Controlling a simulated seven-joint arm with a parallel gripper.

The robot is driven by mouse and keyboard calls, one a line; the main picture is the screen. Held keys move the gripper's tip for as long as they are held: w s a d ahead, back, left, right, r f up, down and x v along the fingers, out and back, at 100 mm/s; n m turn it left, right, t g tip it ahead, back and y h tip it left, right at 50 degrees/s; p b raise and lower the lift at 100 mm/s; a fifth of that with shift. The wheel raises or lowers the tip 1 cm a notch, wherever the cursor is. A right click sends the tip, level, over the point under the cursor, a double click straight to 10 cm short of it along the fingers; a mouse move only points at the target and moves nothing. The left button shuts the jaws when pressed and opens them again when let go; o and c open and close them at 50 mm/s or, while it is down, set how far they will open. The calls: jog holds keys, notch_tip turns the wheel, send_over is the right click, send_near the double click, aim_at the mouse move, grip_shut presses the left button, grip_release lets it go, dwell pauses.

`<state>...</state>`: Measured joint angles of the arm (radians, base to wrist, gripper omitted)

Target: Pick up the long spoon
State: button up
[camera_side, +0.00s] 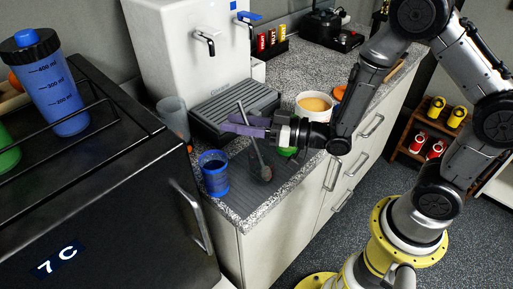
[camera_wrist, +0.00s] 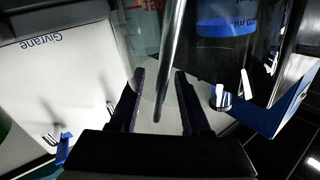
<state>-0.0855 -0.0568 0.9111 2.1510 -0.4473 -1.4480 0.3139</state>
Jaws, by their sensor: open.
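The long spoon (camera_side: 256,147) is thin and grey. It stands tilted over the dark mat, its handle up by my fingers and its brownish bowl end low near the counter's front edge. What supports it is unclear. My gripper (camera_side: 246,124) reaches in from the right, with purple-looking fingers pointing left at the handle's height. In the wrist view, the spoon's handle (camera_wrist: 171,50) runs down between the two spread fingers of my gripper (camera_wrist: 161,95), with gaps visible on both sides. The spoon's bowl end is not visible in the wrist view.
A blue cup (camera_side: 214,178) stands left of the spoon, with a grey translucent cup (camera_side: 173,118) behind it. A white dispenser (camera_side: 185,45) and drip tray (camera_side: 210,112) are behind. A bowl of orange liquid (camera_side: 314,106) is to the right. A black cabinet (camera_side: 110,190) fills the left foreground.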

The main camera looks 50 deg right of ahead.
jog(key=shift+w+a, duration=0.2)
jog(key=shift+w, duration=0.05)
jog(key=shift+c, duration=0.3)
grip_shut()
